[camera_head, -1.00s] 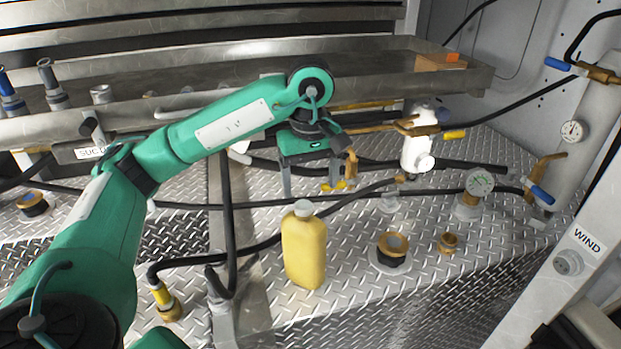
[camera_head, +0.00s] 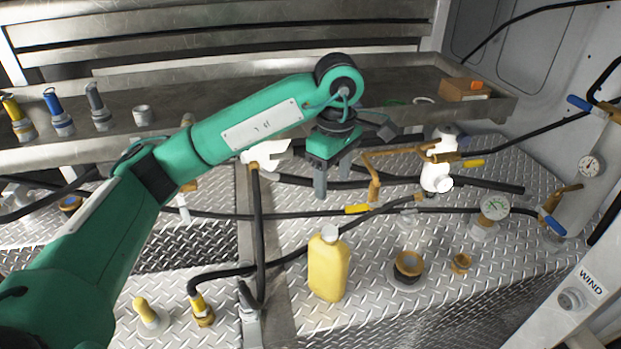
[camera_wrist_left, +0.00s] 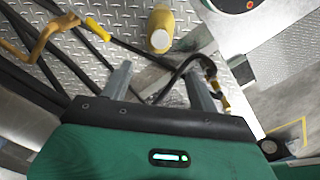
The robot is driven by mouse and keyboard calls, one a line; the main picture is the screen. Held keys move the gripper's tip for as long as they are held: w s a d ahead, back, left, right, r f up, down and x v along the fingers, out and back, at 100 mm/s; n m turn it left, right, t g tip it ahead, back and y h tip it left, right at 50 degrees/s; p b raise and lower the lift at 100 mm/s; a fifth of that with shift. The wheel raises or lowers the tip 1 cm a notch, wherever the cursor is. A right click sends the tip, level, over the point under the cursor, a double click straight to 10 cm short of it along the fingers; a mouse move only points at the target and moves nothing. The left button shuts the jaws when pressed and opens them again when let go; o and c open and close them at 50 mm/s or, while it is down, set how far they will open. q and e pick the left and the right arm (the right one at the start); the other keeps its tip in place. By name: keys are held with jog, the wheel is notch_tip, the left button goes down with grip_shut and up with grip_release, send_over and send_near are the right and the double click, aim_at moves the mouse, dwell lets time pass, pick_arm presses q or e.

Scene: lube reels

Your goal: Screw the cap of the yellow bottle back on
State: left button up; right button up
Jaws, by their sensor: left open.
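The yellow bottle (camera_head: 328,270) stands upright on the diamond-plate deck. A pale grey cap (camera_head: 330,233) shows on top of its neck; I cannot tell whether it is threaded on or loose. My left gripper (camera_head: 335,187) is open and empty, pointing down above and behind the bottle, apart from it. In the left wrist view, the gripper (camera_wrist_left: 160,78) has its two grey fingers spread. The bottle (camera_wrist_left: 163,18) and its cap (camera_wrist_left: 160,40) lie beyond the fingertips in that view. My right gripper is not in view.
Black hoses (camera_head: 258,235) run left of and behind the bottle. A white valve (camera_head: 437,175) and a metal tray (camera_head: 400,105) are behind.

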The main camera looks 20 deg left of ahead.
aim_at(330, 231)
pick_arm(q)
notch_tip(330, 231, down, 12)
jog(key=p, duration=0.4)
jog(key=shift+f+p, duration=0.3)
jog(key=shift+f, duration=0.55)
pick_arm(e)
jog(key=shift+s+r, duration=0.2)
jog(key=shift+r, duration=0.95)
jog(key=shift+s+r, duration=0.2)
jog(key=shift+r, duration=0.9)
pick_arm(q)
jog(key=shift+c, duration=0.2)
